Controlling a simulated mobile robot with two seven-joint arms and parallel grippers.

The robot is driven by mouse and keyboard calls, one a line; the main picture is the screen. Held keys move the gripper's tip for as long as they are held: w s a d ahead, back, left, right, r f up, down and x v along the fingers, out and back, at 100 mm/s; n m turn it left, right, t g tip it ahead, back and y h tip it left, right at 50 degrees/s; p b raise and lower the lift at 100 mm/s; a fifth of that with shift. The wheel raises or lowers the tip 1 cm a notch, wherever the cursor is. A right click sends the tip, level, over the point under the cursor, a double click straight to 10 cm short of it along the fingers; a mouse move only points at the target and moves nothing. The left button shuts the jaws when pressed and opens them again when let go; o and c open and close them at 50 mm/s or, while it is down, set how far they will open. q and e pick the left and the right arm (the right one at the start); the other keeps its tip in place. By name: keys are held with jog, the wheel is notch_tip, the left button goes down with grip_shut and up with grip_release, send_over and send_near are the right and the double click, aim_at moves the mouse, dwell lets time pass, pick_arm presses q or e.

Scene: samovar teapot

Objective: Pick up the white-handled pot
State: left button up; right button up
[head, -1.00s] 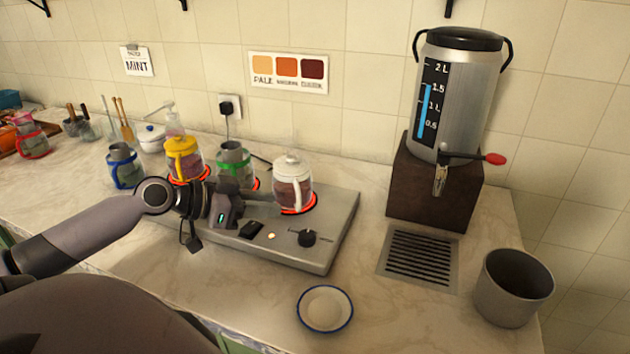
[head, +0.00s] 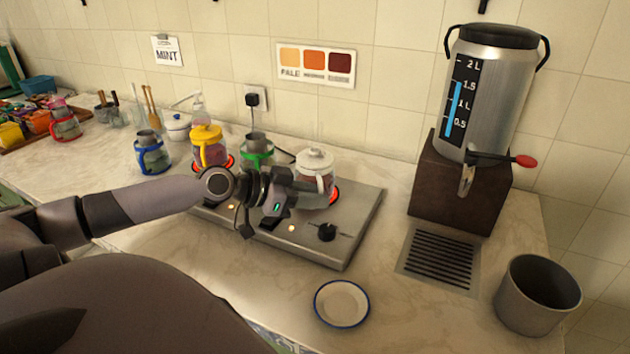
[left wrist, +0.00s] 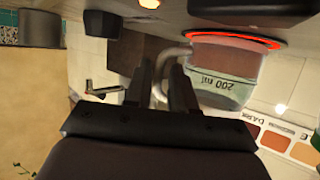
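The white-handled pot (head: 314,161) is a glass pot with a white lid and dark red tea. It stands upright on a glowing burner at the hob's right end. The left wrist view shows it upside down, with a 200 ml mark on its glass (left wrist: 222,88). My left gripper (head: 305,188) is at the handle side of the pot. In the left wrist view its two fingers (left wrist: 161,88) lie close on either side of the white handle (left wrist: 172,56). Whether they press on it cannot be told. My right gripper is not in view.
A yellow-handled pot (head: 207,145) and a green-handled jug (head: 257,150) stand to the left on the hob (head: 350,225). A blue-handled jug (head: 152,155) is farther left. A saucer (head: 341,304) lies in front; an urn (head: 487,95) and grey bin (head: 540,295) are right.

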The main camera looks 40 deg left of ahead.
pick_arm(q)
jog(key=shift+x, duration=0.9)
grip_shut()
jog(key=shift+r, duration=0.1)
